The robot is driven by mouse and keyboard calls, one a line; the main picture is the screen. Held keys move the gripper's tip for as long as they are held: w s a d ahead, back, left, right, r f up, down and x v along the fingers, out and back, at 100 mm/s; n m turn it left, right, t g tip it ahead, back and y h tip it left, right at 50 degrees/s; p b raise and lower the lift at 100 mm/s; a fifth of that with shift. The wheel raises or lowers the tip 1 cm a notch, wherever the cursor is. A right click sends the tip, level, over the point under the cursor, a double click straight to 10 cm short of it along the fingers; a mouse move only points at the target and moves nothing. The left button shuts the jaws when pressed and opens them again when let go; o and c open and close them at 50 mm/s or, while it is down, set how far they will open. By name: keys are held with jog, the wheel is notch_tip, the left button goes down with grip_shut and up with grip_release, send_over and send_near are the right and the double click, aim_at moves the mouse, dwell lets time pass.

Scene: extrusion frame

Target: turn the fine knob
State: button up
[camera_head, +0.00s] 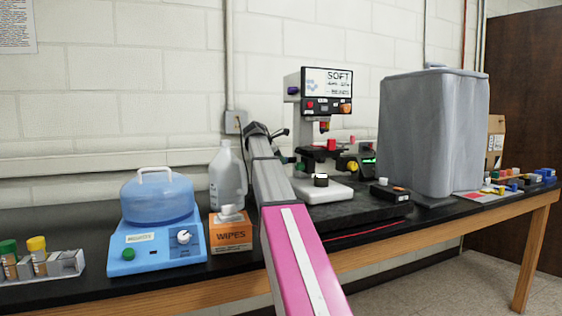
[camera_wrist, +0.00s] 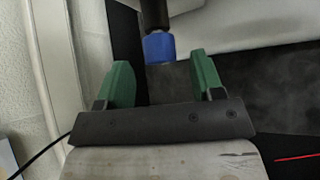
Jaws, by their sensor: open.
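The soft microscope-like instrument (camera_head: 327,84) stands upright on the bench, with a display and colored controls at its top. A yellow knob (camera_head: 352,166) shows on its right side. In the wrist view a blue knob (camera_wrist: 159,46) on a black shaft lies between the green fingers of my gripper (camera_wrist: 160,66), near their tips, with a gap on each side. My gripper is open and holds nothing. In the head view my gripper (camera_head: 290,160) is at the instrument's left side, partly hidden by my arm. The blue knob is hidden there. I cannot read which knob is marked fine.
The instrument stands on a dark slab (camera_head: 360,208). A wipes box (camera_head: 231,236), a clear jug (camera_head: 227,178) and a blue device (camera_head: 157,241) are on the left.

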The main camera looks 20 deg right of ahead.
jog(key=shift+x, duration=1.25)
jog(key=c, duration=0.9)
jog(key=shift+s+f+m+t, duration=0.15)
jog(key=shift+s+m+t, duration=0.2)
jog(key=shift+t, duration=0.35)
jog(key=shift+w+m+t, duration=0.2)
jog(key=shift+m+t, duration=0.15)
jog(key=shift+t, duration=0.15)
jog(key=o, duration=0.9)
jog(key=v, duration=1.1)
